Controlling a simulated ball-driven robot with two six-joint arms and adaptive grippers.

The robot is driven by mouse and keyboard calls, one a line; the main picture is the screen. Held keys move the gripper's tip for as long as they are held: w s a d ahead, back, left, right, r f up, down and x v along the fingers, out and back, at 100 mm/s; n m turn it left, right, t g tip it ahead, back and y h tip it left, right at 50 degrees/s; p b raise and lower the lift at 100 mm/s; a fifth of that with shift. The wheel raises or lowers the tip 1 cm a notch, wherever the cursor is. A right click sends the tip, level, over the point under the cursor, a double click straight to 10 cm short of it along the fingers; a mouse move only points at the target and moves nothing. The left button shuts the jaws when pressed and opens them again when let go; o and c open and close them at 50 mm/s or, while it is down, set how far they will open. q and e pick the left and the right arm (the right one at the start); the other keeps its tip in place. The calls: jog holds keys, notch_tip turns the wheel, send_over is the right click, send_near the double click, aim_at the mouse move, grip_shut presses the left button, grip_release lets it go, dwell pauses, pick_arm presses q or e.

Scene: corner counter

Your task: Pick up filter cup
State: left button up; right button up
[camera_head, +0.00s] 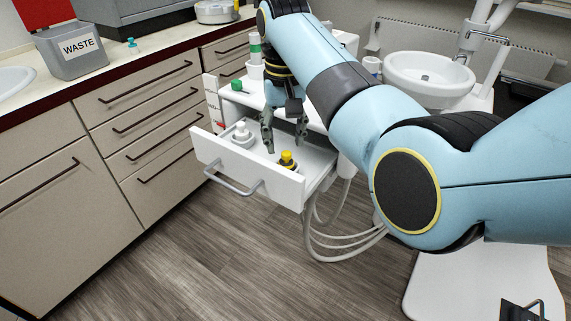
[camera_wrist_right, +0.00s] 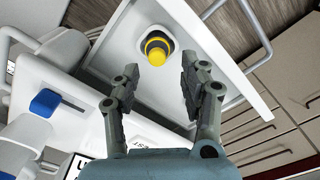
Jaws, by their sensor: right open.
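In the head view, an open white drawer (camera_head: 222,165) holds a yellow-topped cup (camera_head: 287,160) with a dark part below the yellow, near its right end. A white cup-like piece (camera_head: 242,135) stands farther left in the drawer. I cannot tell for certain which is the filter cup. My right gripper (camera_head: 284,147) points down over the drawer, open and empty. In the wrist view the yellow-topped cup (camera_wrist_right: 157,48) lies ahead of the open fingertips of the right gripper (camera_wrist_right: 160,76), roughly between them, and apart from them.
The drawer's front panel and handle (camera_head: 232,188) face the floor's open side. A green-topped item (camera_head: 237,86) stands on the unit behind. Cabinets (camera_head: 150,120) stand at left, with a WASTE bin (camera_head: 80,60) on the counter. Hoses (camera_head: 340,235) hang right of the drawer; a white basin (camera_head: 428,72) stands beyond.

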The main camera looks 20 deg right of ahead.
aim_at(286, 153)
jog(key=f, duration=0.4)
jog(key=shift+s+d+f, duration=0.15)
jog(key=shift+d+f, duration=0.05)
jog(key=shift+f, duration=0.45)
jog(key=shift+c, duration=1.6)
jog(key=c, duration=0.4)
jog(key=shift+r, duration=0.1)
jog(key=shift+c, duration=0.3)
jog(key=shift+r, duration=0.5)
notch_tip(286, 153, up, 3)
jog(key=shift+f, duration=0.1)
pick_arm(q)
jog(key=shift+t, duration=0.4)
jog(key=shift+w+r+p, duration=0.8)
jog(key=shift+w+r, duration=0.05)
jog(key=shift+w, duration=0.15)
jog(key=shift+w+r+p, duration=0.75)
jog(key=shift+w+r, duration=0.05)
jog(key=shift+w, duration=0.2)
pick_arm(e)
jog(key=s+d+r, duration=0.7)
jog(key=d, duration=0.2)
